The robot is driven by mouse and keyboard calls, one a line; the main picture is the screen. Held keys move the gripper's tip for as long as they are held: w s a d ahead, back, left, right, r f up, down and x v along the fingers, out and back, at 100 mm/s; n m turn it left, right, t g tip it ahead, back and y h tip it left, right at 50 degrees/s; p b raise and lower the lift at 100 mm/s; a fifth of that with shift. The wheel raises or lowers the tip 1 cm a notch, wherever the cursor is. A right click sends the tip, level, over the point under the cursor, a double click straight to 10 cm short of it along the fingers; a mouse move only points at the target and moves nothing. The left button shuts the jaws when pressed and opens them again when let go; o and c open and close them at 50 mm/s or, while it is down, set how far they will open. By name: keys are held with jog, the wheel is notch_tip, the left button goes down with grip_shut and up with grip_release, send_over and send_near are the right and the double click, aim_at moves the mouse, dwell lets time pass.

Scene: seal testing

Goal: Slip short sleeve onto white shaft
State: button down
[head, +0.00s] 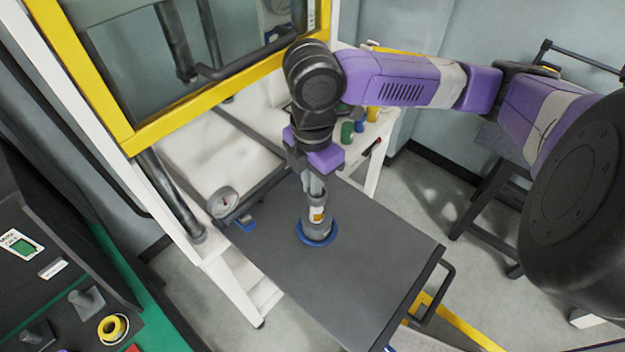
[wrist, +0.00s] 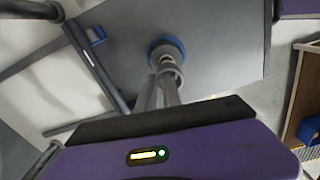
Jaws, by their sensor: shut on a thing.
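My gripper (head: 315,184) points down over the dark tabletop and is shut on a short grey sleeve (head: 316,197). In the wrist view the fingers (wrist: 159,92) reach to this ring-like sleeve (wrist: 170,73). Directly below it a pale shaft with an orange-and-white patch (head: 317,214) stands upright on a round blue base (head: 316,233). The blue base also shows in the wrist view (wrist: 154,44). The sleeve and shaft look lined up. I cannot tell whether the sleeve is around the shaft's top or just above it; the fingers and sleeve hide that part.
The dark tabletop (head: 375,265) is mostly bare around the base. A yellow-framed window (head: 190,115) stands behind. Several small coloured containers (head: 347,132) stand on a white bench behind.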

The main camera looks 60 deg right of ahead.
jog(key=shift+s+a+f, duration=0.1)
jog(key=shift+s+f, duration=0.05)
jog(key=shift+f, duration=1.25)
jog(key=shift+f+b, duration=0.3)
jog(key=shift+s+f, duration=0.15)
jog(key=shift+f, duration=0.75)
dwell(0.4)
jog(key=c, duration=1.4)
grip_release()
jog(key=shift+c, duration=0.2)
notch_tip(320, 180, up, 11)
jog(key=shift+w+f+p, duration=0.2)
jog(key=shift+w+p, duration=0.05)
jog(key=shift+p, duration=0.05)
